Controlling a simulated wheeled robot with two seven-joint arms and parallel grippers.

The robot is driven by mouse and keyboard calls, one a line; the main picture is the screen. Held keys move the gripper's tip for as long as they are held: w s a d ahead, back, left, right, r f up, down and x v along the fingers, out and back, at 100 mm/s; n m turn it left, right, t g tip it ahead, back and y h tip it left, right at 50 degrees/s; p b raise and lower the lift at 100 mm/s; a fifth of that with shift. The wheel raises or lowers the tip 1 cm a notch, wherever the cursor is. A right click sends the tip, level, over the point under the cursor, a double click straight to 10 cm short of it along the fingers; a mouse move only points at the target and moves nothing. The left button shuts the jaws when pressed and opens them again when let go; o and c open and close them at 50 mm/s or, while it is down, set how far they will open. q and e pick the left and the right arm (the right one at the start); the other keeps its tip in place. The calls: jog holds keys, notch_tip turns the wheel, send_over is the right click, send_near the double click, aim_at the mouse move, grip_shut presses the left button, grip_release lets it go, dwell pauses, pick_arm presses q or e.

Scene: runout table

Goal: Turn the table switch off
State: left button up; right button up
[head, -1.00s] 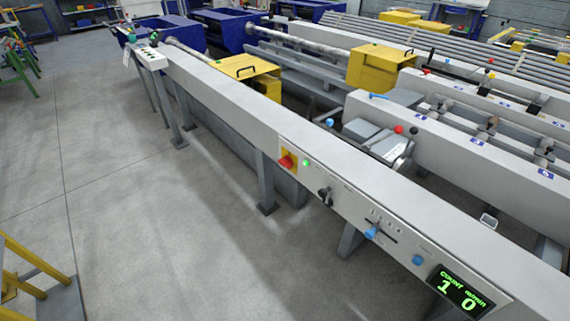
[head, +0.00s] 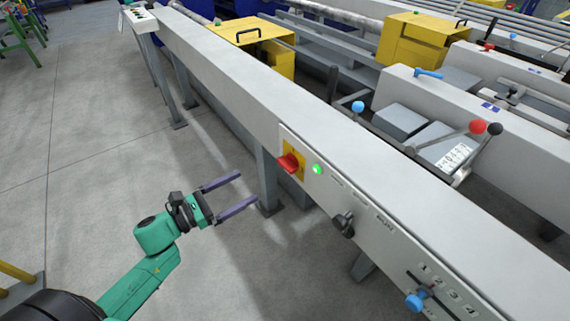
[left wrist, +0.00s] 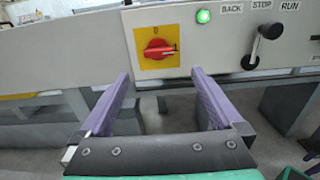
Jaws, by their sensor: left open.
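The table switch (head: 288,162) is a red rotary knob on a yellow plate, on the front panel of the long grey table. In the left wrist view the switch (left wrist: 158,49) sits ahead of and above the fingers, with its handle lying roughly level, pointing to a mark at the right. A green lamp (head: 317,169) beside it is lit; it also shows in the left wrist view (left wrist: 203,16). My left gripper (head: 238,193) is open and empty, left of the switch and apart from it.
A black lever knob (head: 343,225) and a blue-knobbed slider (head: 416,300) stick out of the panel to the right of the switch. The grey table beam (head: 235,85) runs away to the back left. The floor (head: 90,180) in front is clear.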

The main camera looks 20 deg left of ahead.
aim_at(283, 166)
pick_arm(q)
jog(key=x, duration=1.2)
jog(key=shift+w+d, duration=0.1)
jog(key=shift+w, duration=0.25)
jog(key=c, duration=1.2)
